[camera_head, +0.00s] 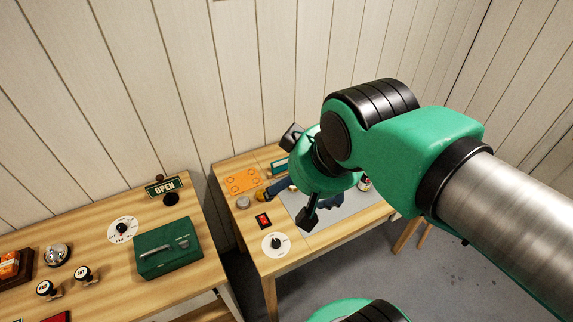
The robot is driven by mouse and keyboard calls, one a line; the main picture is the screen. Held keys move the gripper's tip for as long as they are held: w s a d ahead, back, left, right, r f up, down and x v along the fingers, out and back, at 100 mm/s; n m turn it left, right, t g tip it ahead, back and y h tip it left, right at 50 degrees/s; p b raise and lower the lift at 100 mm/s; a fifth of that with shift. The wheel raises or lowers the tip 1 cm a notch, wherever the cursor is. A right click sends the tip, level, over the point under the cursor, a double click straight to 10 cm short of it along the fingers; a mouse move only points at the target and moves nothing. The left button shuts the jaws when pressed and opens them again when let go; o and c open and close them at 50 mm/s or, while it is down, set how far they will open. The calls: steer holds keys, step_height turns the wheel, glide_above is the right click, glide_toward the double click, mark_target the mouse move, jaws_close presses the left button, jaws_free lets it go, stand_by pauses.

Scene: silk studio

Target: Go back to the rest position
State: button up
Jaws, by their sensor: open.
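My gripper (300,178) is at the end of my green and black arm, over the right-hand wooden table (298,262). Its two dark fingers are spread apart, one toward the upper left and one pointing down. I see nothing between them. My arm comes in from the right edge and hides part of the table and some of what lies on it. I cannot tell the gripper's exact height above the table.
A grey mat (345,207), an orange plate (243,181), a red switch (263,221) and a white dial (276,244) are on that table. The left table (95,237) bears a green box (167,248), a bell (57,253) and an OPEN sign (164,186). A narrow gap separates the tables.

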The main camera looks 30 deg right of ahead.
step_height(320, 180, down, 4)
steer(key=b, duration=0.3)
steer(key=shift+b, duration=0.4)
